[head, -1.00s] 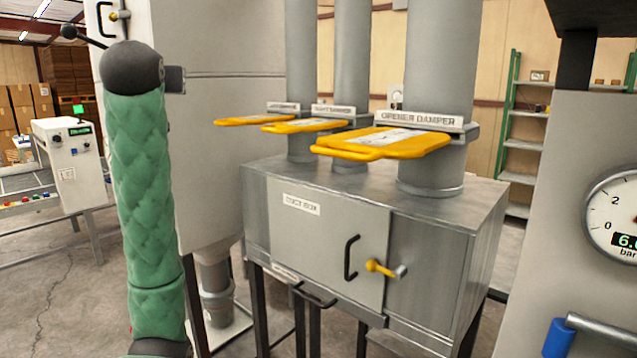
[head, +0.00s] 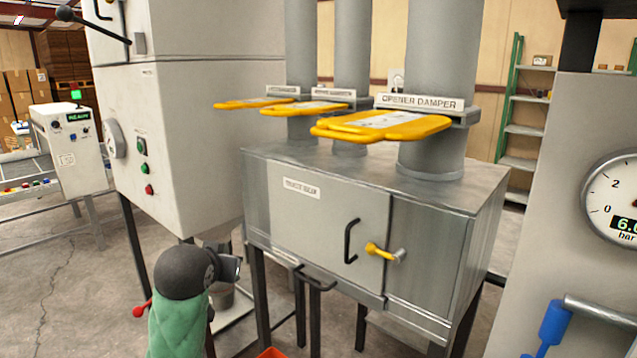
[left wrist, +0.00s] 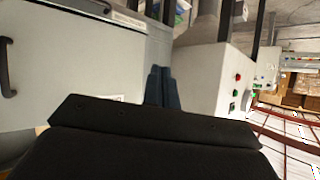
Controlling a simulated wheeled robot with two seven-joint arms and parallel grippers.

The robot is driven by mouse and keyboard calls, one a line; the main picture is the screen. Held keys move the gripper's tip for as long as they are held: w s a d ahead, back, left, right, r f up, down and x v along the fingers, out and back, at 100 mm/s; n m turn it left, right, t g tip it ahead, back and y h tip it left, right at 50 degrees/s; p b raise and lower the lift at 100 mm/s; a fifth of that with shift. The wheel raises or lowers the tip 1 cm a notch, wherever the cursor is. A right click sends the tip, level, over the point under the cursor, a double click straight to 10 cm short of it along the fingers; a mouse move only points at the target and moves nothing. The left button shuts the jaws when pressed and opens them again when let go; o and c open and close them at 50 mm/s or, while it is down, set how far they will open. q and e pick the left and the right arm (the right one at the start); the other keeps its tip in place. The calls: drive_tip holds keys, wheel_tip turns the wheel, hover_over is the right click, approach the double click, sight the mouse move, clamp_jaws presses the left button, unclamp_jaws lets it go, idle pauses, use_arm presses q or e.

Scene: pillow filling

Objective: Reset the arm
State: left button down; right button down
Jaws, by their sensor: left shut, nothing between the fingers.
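My left arm (head: 180,315), in a green quilted sleeve with a dark grey joint on top, stands low at the bottom left of the head view. My left gripper (left wrist: 162,88) shows in the left wrist view as dark fingers pressed together, shut and empty. Its fingers cannot be made out in the head view. In the left wrist view, the fingers are in front of a pale panel with a dark handle (left wrist: 8,68) and a box with red and green buttons (left wrist: 237,92). My right gripper is not in view.
A metal duct box (head: 330,215) with a black handle and yellow latch (head: 380,252) stands centre. Yellow damper plates (head: 385,124) stick out from pipes above it. A grey cabinet (head: 185,120) stands behind my arm. A pressure gauge (head: 617,198) and blue-handled lever (head: 553,322) are right.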

use_arm(q)
drive_tip(key=s+d+f+g+h, duration=0.1)
drive_tip(key=s+d+f+g, duration=0.15)
drive_tip(key=s+f, duration=0.95)
drive_tip(key=s+d+f+g, duration=0.3)
drive_tip(key=s+f, duration=0.5)
drive_tip(key=f, duration=0.8)
drive_tip(key=s+f+g, duration=0.2)
drive_tip(key=s+f, duration=0.4)
drive_tip(key=s, duration=0.3)
drive_tip(key=s+a+f+g, duration=0.1)
drive_tip(key=s+f+g, duration=0.2)
drive_tip(key=s+f, duration=0.4)
drive_tip(key=s, duration=0.3)
drive_tip(key=shift+s+f, duration=0.2)
drive_tip(key=shift+s, duration=0.1)
